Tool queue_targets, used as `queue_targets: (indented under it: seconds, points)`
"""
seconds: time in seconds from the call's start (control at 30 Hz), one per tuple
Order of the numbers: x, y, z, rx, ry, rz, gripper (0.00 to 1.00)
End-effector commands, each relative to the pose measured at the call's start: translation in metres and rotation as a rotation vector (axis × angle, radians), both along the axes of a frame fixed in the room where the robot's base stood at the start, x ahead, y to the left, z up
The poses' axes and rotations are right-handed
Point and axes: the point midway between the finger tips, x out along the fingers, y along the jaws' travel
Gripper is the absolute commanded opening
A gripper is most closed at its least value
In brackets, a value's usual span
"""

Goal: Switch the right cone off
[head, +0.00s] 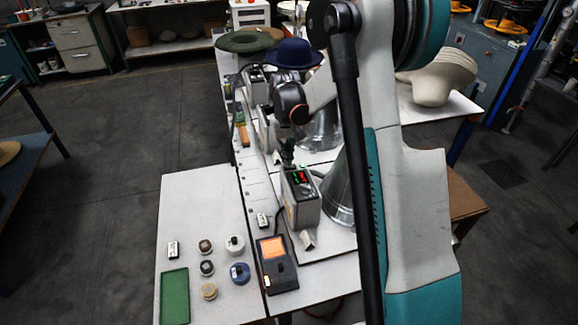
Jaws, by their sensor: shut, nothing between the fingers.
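A metal cone (341,199) stands on the bench behind my arm, which hides much of it. A grey control box (303,205) stands just left of it, with small red and green lights on its dark top panel. A second metal cone (323,133) stands farther back, partly hidden by my arm, with a dark blue hat (293,54) above it. My gripper (288,160) points down just above the far edge of the near box. It looks shut and empty; whether it touches the box I cannot tell. The switch is too small to make out.
A black device with an orange panel (273,247) lies in front. The near-left table holds a green tray (174,296) and several small round pots. A felt form (437,77) sits on the right.

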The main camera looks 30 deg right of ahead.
Motion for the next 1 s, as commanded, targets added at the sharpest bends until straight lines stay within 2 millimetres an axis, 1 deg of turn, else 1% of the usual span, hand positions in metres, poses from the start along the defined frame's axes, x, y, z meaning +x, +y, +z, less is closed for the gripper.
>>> queue_targets:
  seconds: [0.27, 1.0]
  points:
    - [0.000, 0.000, -0.001, 0.000, 0.000, 0.000, 0.00]
    - [0.000, 0.000, -0.011, 0.000, 0.000, 0.000, 0.00]
